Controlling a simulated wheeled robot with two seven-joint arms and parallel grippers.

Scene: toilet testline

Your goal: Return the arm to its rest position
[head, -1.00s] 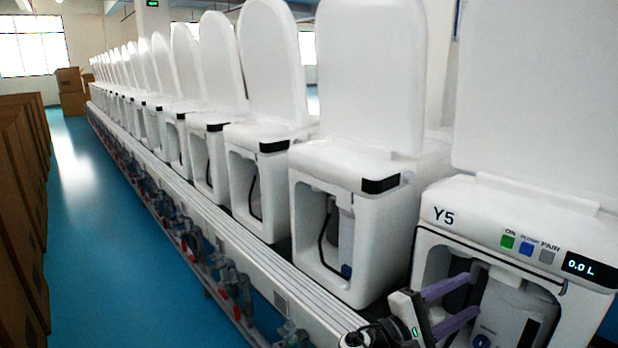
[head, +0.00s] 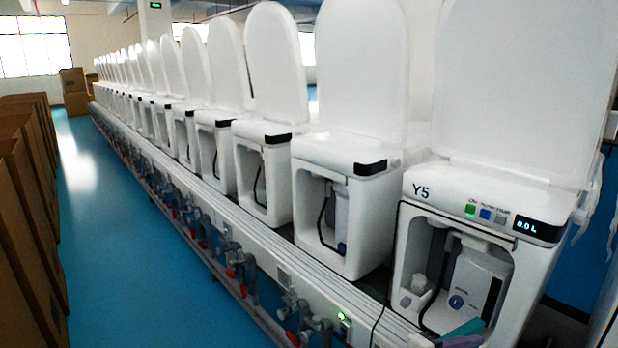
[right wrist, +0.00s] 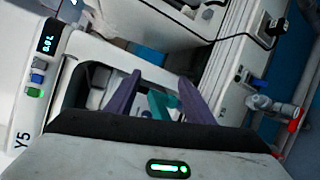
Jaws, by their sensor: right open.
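The Y5 toilet unit (head: 482,190) stands at the right of the head view, lid up, its front opening showing inner parts. It also shows at the left of the right wrist view (right wrist: 22,115), turned on its side. My right gripper (right wrist: 160,76) is open, its two purple fingers spread. A small purple part of it shows at the bottom edge of the head view (head: 458,341). A teal piece (right wrist: 162,104) lies between the fingers in the picture; I cannot tell what it is or whether it is held. My left gripper is not in view.
A long row of white toilets (head: 268,130) stands on a white rail (head: 250,258) with valves and pipes (head: 300,315) below. Brown boxes (head: 25,190) line the left side. The blue floor (head: 110,240) between is clear. A black cable (head: 375,325) hangs over the rail.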

